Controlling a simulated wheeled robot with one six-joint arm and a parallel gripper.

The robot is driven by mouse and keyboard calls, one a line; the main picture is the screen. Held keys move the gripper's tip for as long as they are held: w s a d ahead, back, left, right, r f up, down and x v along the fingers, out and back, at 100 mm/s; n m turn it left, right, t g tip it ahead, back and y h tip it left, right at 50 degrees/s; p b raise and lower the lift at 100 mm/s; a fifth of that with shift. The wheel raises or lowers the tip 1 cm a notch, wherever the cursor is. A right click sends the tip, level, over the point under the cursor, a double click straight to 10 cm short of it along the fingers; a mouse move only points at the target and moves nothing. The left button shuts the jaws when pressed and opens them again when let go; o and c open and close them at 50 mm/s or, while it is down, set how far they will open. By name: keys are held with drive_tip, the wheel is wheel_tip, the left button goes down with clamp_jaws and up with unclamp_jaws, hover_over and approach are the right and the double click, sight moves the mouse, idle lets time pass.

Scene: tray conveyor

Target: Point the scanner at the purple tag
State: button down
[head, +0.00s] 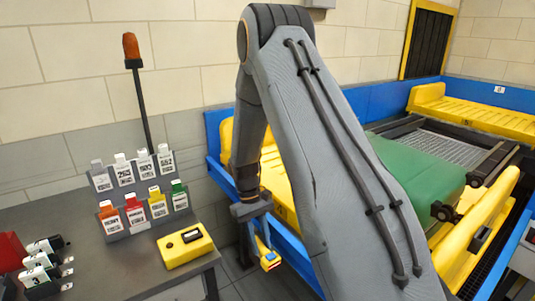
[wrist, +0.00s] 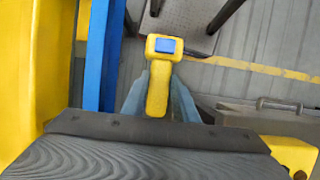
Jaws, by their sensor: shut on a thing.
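My gripper (head: 258,232) is shut on the scanner (head: 270,261), in front of the blue conveyor rail. In the wrist view the yellow scanner (wrist: 158,90), with a blue screen on its head, stands between the two blue-grey fingers of my gripper (wrist: 160,104). No purple tag shows clearly in either view. A tag rack (head: 150,225) on the table holds a front row of orange, red, yellow and green tags and a back row of white and grey ones. The gripper is to the right of this rack. My arm hides part of the conveyor.
A dark table (head: 110,265) at left bears a yellow box (head: 185,247) with a dark window, a small rack of white tags (head: 42,265) and a red object (head: 10,250). A beacon pole (head: 140,95) rises behind. The conveyor (head: 440,140) carries a green cover (head: 425,170) at right.

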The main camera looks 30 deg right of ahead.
drive_tip(key=d+r+n+t+y+p, duration=0.1)
drive_tip(key=d+r+n+t+p, duration=0.15)
drive_tip(key=r+n, duration=0.8)
drive_tip(key=d+r+n+t+p, duration=0.2)
drive_tip(key=r+n+p, duration=0.15)
drive_tip(key=r, duration=1.45)
drive_tip(key=s+d+f+b, duration=0.1)
drive_tip(key=d+f+b, duration=0.4)
drive_tip(key=f+b, duration=0.2)
drive_tip(key=shift+s+f, duration=0.25)
drive_tip(key=shift+f, duration=0.55)
drive_tip(key=shift+g, duration=0.25)
